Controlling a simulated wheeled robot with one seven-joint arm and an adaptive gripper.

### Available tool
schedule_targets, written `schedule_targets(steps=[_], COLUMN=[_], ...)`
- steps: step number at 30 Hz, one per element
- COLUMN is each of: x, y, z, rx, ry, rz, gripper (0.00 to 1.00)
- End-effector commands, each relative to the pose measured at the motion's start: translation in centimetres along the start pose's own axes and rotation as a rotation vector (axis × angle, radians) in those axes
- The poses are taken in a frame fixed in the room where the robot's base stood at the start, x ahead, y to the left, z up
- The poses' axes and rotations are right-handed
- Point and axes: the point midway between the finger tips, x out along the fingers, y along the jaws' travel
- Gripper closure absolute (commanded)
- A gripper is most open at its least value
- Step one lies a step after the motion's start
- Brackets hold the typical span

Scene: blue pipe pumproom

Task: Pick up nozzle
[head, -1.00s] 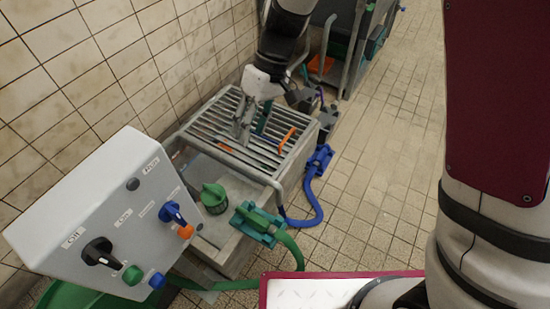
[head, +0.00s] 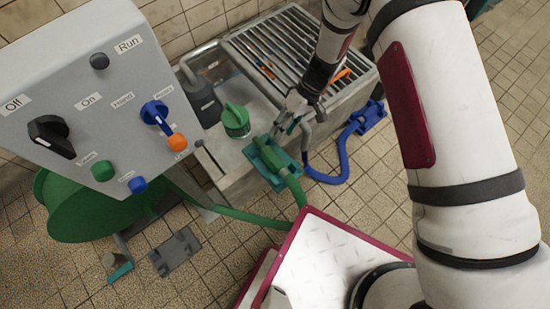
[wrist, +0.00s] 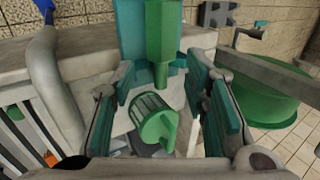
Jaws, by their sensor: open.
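A green nozzle-like piece (head: 293,187) at the end of a green hose (head: 255,217) sits in a teal holder (head: 266,160) on the front edge of the sink; I cannot tell for sure that it is the nozzle. In the wrist view the green piece (wrist: 163,35) and teal holder (wrist: 130,30) are at the top, beyond the fingertips. My gripper (head: 281,127) hovers beside the holder, pointing down. In the wrist view my gripper (wrist: 160,85) has its teal-padded fingers wide apart, with nothing held. A green slotted cap (wrist: 157,122) shows below, between the fingers.
The sink has a metal grate (head: 290,40) with orange-handled items. A control panel (head: 95,100) is at left, above a green reel (head: 75,215).

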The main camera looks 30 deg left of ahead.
Motion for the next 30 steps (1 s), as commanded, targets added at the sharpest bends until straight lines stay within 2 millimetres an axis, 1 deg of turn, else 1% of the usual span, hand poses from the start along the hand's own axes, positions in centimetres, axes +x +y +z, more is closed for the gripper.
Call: schedule_targets(steps=[1,3,6,11,13,18,21,24,30], x=[1.3,2.4,3.5,4.4,5.0,7.6,8.7,9.3,9.4], y=[0.1,0.1,0.1,0.1,0.0,0.0,-0.1,-0.1,-0.1], z=[0.1,0.1,0.1,0.1,0.2,0.7,0.7,0.6,0.6], rx=[0.0,0.0,0.001,0.002,0.0,0.002,0.001,0.001,0.002], ry=[-0.004,-0.003,-0.002,0.0,-0.002,-0.004,-0.002,-0.001,0.0], rz=[-0.001,-0.001,0.001,0.001,0.001,0.001,0.001,0.001,0.001], gripper=[0.58,0.58,0.58,0.58,0.58,0.58,0.58,0.58,0.58])
